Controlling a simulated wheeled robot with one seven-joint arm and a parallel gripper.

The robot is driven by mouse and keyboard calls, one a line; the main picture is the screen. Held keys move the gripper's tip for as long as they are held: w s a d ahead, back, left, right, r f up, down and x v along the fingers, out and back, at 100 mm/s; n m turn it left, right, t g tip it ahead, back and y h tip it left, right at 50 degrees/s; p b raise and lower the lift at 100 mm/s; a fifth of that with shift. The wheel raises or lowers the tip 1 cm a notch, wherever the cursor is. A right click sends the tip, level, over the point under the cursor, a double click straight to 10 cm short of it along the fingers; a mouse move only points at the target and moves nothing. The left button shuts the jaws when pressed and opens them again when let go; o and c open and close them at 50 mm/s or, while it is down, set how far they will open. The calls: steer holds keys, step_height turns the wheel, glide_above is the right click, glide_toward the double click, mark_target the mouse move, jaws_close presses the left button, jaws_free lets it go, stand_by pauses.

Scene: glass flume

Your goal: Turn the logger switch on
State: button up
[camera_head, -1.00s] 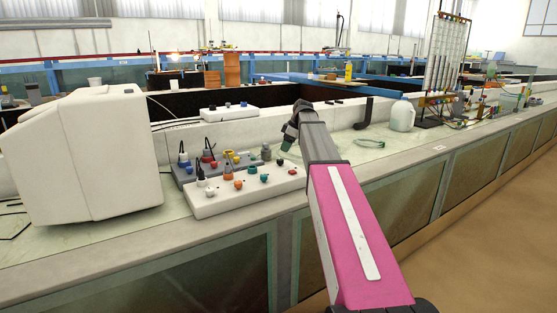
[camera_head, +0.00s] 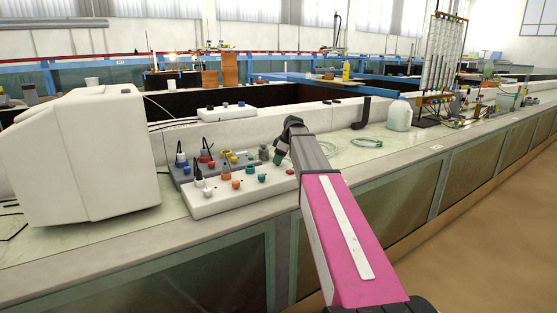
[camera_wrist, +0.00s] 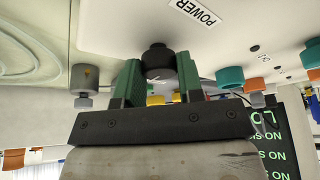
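In the wrist view a black round knob (camera_wrist: 158,60) sits on a white panel (camera_wrist: 130,25), near a printed POWER label (camera_wrist: 195,12). The green fingertips of my gripper (camera_wrist: 160,78) stand on both sides of this knob, apart from each other. I cannot tell whether they press on it. In the head view my gripper (camera_head: 281,150) points down at the right end of the switch boxes, a white one (camera_head: 212,205) in front and a grey one (camera_head: 180,174) behind. The black knob is not clear in that view. Part of a dark display (camera_wrist: 280,140) with green text ending in "ON" shows in the wrist view.
Teal (camera_wrist: 230,76) and orange (camera_wrist: 257,83) knobs sit right of the fingers, and a grey knob (camera_wrist: 85,80) at left. A white monitor-like housing (camera_head: 85,150) stands left of the boxes. A white jug (camera_head: 399,115) stands at right on the bench (camera_head: 400,160).

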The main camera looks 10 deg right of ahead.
steer(key=shift+m, duration=0.3)
steer(key=m, duration=0.1)
steer(key=m+t, duration=0.1)
steer(key=m, duration=0.1)
steer(key=shift+s+m+t+h, duration=0.15)
steer(key=shift+m+t+h, duration=0.15)
steer(key=m, duration=0.2)
steer(key=m+t+h, duration=0.1)
steer(key=m, duration=0.1)
steer(key=shift+a+m+h, duration=0.1)
steer(key=shift+m+h, duration=0.2)
steer(key=m+h, duration=0.1)
steer(key=m, duration=0.3)
steer(key=shift+h, duration=0.4)
steer(key=m, duration=0.2)
steer(key=m+h, duration=0.1)
steer(key=m, duration=0.2)
steer(key=shift+a+h, duration=0.1)
steer(key=shift+h, duration=0.2)
steer(key=o, duration=0.9)
steer(key=shift+r, duration=0.1)
